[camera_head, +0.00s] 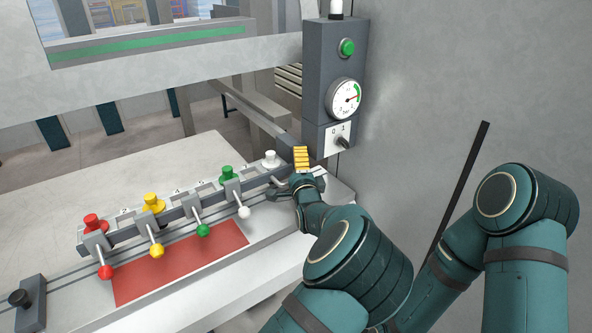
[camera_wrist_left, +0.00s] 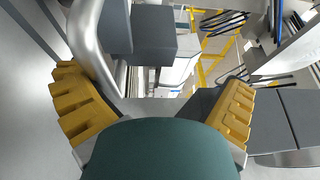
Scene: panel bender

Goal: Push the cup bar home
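The cup bar (camera_head: 185,210) is a long grey rail on the white table, running from lower left to upper right in the head view. It carries red (camera_head: 94,223), yellow (camera_head: 153,203), green (camera_head: 228,174) and white (camera_head: 270,159) cups. My left gripper (camera_head: 300,172) is at the bar's right end, one yellow finger pad upright there. I cannot tell whether it touches the bar. In the left wrist view its yellow fingers (camera_wrist_left: 158,103) are wide apart, with nothing clearly held between them. My right gripper is out of view.
Levers with red (camera_head: 105,272), yellow (camera_head: 156,250), green (camera_head: 203,230) and white (camera_head: 244,212) balls stand before the bar, above a red plate (camera_head: 180,264). A control post (camera_head: 318,75) with green button, gauge and switch rises behind my left gripper. A grey wall (camera_head: 450,70) bounds the right.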

